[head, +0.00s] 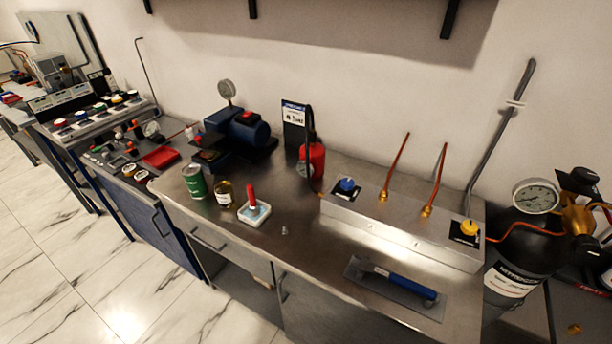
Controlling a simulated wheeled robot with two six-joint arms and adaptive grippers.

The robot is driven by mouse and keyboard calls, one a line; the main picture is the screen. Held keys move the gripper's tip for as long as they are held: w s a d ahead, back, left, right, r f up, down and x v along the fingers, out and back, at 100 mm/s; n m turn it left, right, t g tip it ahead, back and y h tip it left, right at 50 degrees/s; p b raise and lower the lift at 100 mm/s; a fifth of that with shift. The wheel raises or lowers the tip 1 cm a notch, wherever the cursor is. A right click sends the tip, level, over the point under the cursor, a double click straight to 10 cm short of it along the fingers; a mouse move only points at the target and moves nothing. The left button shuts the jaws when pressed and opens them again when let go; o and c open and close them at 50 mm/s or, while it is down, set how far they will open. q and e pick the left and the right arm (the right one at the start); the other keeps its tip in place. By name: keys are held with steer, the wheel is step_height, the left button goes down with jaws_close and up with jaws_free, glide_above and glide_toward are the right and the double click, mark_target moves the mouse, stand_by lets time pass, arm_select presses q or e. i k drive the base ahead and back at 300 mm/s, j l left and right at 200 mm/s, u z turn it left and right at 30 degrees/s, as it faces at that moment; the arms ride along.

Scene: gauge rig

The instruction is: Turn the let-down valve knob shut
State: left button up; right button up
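A long metal manifold block (400,232) sits on the right part of the steel bench. A blue knob (347,185) is on a black plate at its left end. A yellow knob (469,228) is on a black plate at its right end. Two copper tubes (395,165) rise from the block between the knobs. The labels are too small to read, so I cannot tell which knob is the let-down valve or how far either is turned. Neither of my grippers is in view.
A blue-handled trowel-like tool (400,285) lies before the block. A red extinguisher-like bottle (312,160), green can (194,182), amber jar (225,193) and red-handled item (253,211) stand left. A gauge (536,196) with brass fittings stands above a dark cylinder (520,255) at right.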

mark_target(469, 228)
steer(key=z, duration=1.3)
